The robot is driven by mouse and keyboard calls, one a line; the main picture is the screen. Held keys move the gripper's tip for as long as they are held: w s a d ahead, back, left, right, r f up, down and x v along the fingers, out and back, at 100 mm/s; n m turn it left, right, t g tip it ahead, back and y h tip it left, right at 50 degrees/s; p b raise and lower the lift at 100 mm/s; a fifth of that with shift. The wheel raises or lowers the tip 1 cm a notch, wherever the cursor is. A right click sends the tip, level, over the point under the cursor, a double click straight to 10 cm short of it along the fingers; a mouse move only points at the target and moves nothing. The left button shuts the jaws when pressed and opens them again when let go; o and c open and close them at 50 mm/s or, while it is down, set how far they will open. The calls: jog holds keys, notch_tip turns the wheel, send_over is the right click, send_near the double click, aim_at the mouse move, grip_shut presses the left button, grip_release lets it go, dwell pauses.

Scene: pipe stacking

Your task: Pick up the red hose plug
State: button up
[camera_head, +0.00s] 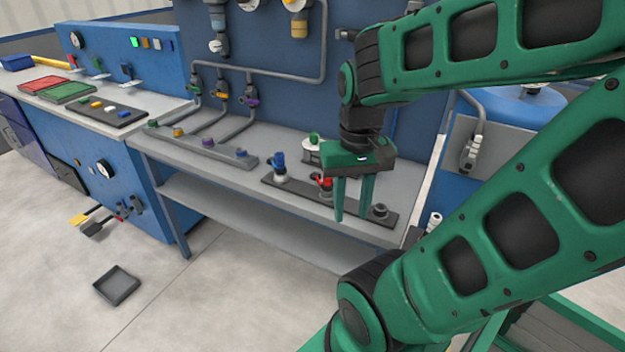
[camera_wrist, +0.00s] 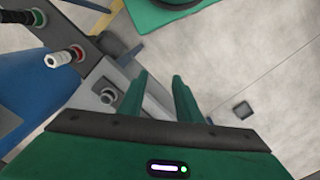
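The red hose plug (camera_head: 324,184) stands in the dark strip (camera_head: 300,197) on the bench, just left of my gripper (camera_head: 352,215). It also shows at the upper left of the wrist view (camera_wrist: 64,57), with a pale ribbed end and a red collar. My gripper points down with its two green fingers apart and nothing between them. In the wrist view the fingers (camera_wrist: 161,78) are well to the right of the plug and do not touch it. The left finger partly overlaps the plug's surroundings in the head view.
A blue plug (camera_head: 279,165) stands left of the red one in the strip. An empty grey socket (camera_head: 380,211) is at its right end. A white-and-green item (camera_head: 313,146) is behind. A grey rack (camera_head: 203,148) with several fittings lies farther left. A blue panel rises behind the bench.

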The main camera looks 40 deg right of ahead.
jog(key=shift+o, duration=0.4)
jog(key=o, duration=0.3)
jog(key=shift+s+d+r, duration=0.1)
jog(key=shift+s+r, duration=0.1)
jog(key=shift+s, duration=0.15)
jog(key=shift+o, duration=0.2)
jog(key=n, duration=1.3)
send_near(328, 182)
jog(key=shift+w+d+r, duration=0.2)
jog(key=shift+w+r, duration=0.35)
jog(key=shift+w, duration=0.05)
jog(key=shift+w+d+f, duration=0.1)
jog(key=shift+w+f, duration=0.05)
jog(key=shift+f, duration=0.1)
notch_tip(328, 182, down, 5)
jog(key=shift+r, duration=0.2)
jog(key=shift+f, duration=2.9)
